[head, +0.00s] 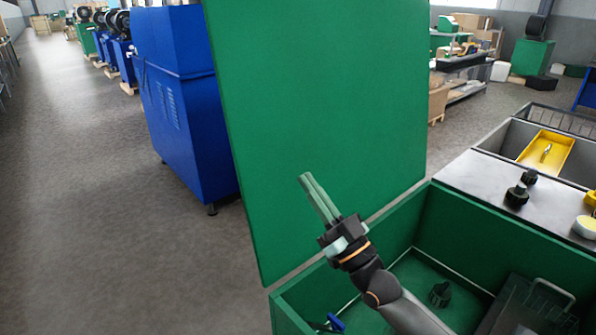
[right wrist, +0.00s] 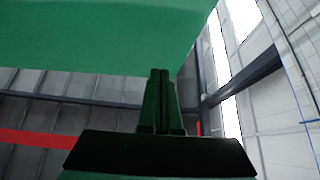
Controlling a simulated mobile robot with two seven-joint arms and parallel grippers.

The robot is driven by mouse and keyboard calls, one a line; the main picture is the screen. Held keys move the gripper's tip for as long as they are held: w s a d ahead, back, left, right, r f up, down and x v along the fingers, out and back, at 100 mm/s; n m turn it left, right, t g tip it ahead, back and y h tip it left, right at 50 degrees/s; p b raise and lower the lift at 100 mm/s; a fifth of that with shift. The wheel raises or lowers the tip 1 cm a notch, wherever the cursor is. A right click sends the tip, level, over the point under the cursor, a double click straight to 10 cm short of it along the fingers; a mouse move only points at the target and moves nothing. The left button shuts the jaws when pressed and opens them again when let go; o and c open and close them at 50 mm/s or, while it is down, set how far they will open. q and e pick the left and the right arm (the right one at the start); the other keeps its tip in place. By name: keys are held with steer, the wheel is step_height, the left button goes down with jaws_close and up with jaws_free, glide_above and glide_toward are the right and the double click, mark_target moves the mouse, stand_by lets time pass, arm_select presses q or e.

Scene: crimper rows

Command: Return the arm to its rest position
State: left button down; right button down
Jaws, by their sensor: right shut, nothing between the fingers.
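My right gripper (head: 303,178) is raised in front of the large green panel, above the open green box. Its green fingers are together with nothing between them. In the right wrist view, the shut fingers (right wrist: 161,75) point up past the edge of a green surface, with the ceiling and wall behind. The right arm (head: 405,312) comes up from the bottom of the head view across the box. My left gripper is in neither view.
The upright green panel (head: 320,90) stands close behind my gripper. The green box (head: 455,225) below holds a dark knob-like part (head: 440,293) and a blue-handled tool (head: 334,323). Blue cabinet (head: 180,100) and open floor lie left.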

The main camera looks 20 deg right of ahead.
steer(key=s+a+f+g+h, duration=0.1)
steer(key=s+a+f+g, duration=0.2)
steer(key=f, duration=0.4)
steer(key=s+a+f+g+h, duration=0.1)
steer(key=s+f+g, duration=0.25)
steer(key=f, duration=0.35)
steer(key=s+a+f+g, duration=0.2)
steer(key=a+f+g, duration=0.1)
steer(key=f+g, duration=0.3)
steer(key=s+d+f+m+g+h, duration=0.15)
steer(key=s+f+g, duration=0.3)
steer(key=s, duration=0.45)
steer(key=s+d+f+g+h, duration=0.3)
steer(key=s+f, duration=0.3)
steer(key=s, duration=0.3)
steer(key=w+a+f+t+y+p, duration=0.2)
steer(key=w+a+f+t+p, duration=0.2)
steer(key=f, duration=0.3)
steer(key=shift+a+t, duration=0.35)
steer(key=shift+t, duration=0.35)
steer(key=shift+w, duration=0.1)
